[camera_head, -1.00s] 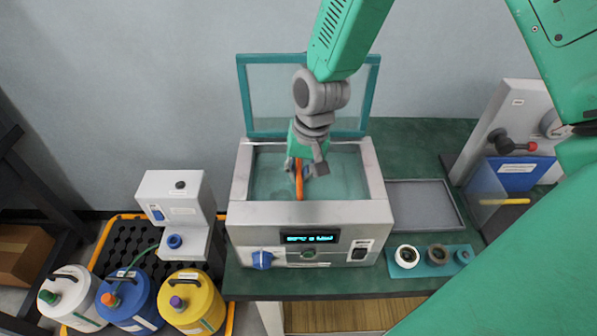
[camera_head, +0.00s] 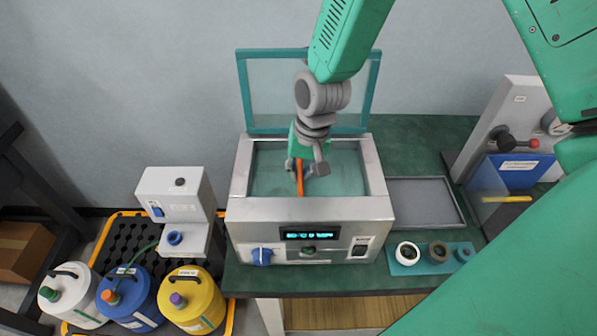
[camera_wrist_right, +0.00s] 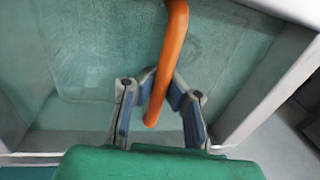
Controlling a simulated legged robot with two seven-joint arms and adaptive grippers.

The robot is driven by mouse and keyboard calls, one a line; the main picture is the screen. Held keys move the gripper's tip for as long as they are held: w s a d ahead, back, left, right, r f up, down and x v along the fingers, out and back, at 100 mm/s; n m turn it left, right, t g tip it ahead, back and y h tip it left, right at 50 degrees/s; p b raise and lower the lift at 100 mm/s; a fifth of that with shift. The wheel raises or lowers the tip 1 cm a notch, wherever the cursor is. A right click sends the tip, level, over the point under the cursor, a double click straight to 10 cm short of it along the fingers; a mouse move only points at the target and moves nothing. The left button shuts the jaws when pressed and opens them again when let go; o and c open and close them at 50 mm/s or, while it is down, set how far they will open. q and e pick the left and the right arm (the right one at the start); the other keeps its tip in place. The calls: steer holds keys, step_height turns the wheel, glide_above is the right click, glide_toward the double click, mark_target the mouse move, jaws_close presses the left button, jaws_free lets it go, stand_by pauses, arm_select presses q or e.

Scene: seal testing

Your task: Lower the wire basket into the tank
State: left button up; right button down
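My right gripper (camera_head: 307,168) reaches down into the steel-walled tank (camera_head: 240,190). It is around an orange handle (camera_head: 299,178), which stands up between its fingers. In the right wrist view the fingers (camera_wrist_right: 160,110) look spread on either side of the orange handle (camera_wrist_right: 172,50), with gaps beside it. The handle is the only part I can make out that may belong to the wire basket. The basket's wires cannot be made out. The tank's inside shows green and glassy. My left gripper is not in view.
The tank's clear lid (camera_head: 305,95) stands open behind it. A grey tray (camera_head: 425,205) and a teal holder with rings (camera_head: 436,258) lie to the right. A grey stand (camera_head: 505,120) is farther right. A white device (camera_head: 175,205) and several jugs (camera_head: 190,300) are left.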

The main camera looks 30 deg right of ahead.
steer(key=shift+f, duration=0.1)
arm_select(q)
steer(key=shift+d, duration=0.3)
arm_select(e)
steer(key=shift+d+f, duration=0.15)
steer(key=shift+d, duration=0.15)
steer(key=c, duration=1.6)
jaws_free()
steer(key=shift+c, duration=0.2)
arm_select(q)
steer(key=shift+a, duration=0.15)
arm_select(e)
steer(key=shift+a, duration=0.2)
